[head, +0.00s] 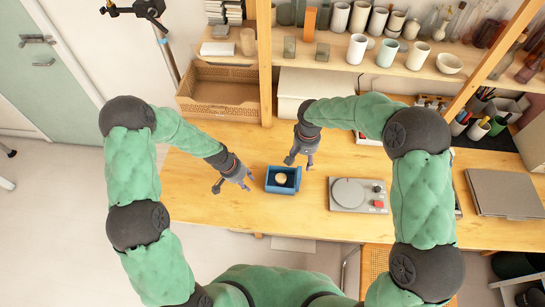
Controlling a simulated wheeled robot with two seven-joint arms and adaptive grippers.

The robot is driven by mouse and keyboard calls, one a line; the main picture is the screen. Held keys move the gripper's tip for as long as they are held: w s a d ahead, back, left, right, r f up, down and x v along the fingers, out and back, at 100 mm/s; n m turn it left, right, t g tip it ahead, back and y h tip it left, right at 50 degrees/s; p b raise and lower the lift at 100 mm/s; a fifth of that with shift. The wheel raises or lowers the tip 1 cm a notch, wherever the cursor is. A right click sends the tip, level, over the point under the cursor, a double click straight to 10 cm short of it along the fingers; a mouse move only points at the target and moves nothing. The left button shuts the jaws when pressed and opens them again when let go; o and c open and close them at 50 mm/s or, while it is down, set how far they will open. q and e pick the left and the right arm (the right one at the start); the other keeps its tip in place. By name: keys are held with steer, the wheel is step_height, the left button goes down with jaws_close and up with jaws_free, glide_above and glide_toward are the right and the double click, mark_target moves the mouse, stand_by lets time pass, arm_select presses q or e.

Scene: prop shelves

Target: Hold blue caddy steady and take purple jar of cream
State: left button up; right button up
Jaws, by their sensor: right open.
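The blue caddy (270,187) stands on the wooden table, near its front edge. A small round thing with a pale cream-coloured top (281,178) sits inside it; no purple can be made out at this size, so I cannot tell for sure that it is the jar. My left gripper (234,187) is open and empty to the left of the caddy, apart from it. My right gripper (299,164) is open and empty just behind the caddy's right back corner, close to it; I cannot tell whether it touches.
A grey device with a round plate (349,193) lies to the right of the caddy, and a grey folder (503,194) lies further right. A woven basket (219,111) and shelves with cups (357,48) stand behind. The table left of the caddy is mostly clear.

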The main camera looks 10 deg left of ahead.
arm_select(q)
steer(key=w+d+m, duration=0.1)
steer(key=w+m, duration=0.1)
steer(key=m, duration=0.1)
steer(key=w+d+m+g, duration=0.1)
steer(key=w+m, duration=0.1)
steer(key=m, duration=0.2)
steer(key=w+d+m+g, duration=0.1)
steer(key=w+d+m, duration=0.1)
steer(key=m, duration=0.2)
steer(key=shift+w+d+r, duration=0.1)
steer(key=shift+w+r, duration=0.05)
steer(key=shift+w, duration=0.15)
arm_select(e)
steer(key=shift+f, duration=0.4)
step_height(320, 180, down, 10)
steer(key=shift+f, duration=0.1)
arm_select(q)
steer(key=w+d+r+m+g, duration=0.2)
steer(key=d+r+m+g, duration=0.1)
steer(key=m, duration=1)
steer(key=shift+w+d+r+h, duration=0.3)
steer(key=shift+d+r, duration=0.3)
steer(key=shift+d, duration=0.5)
arm_select(e)
steer(key=shift+c, duration=1.3)
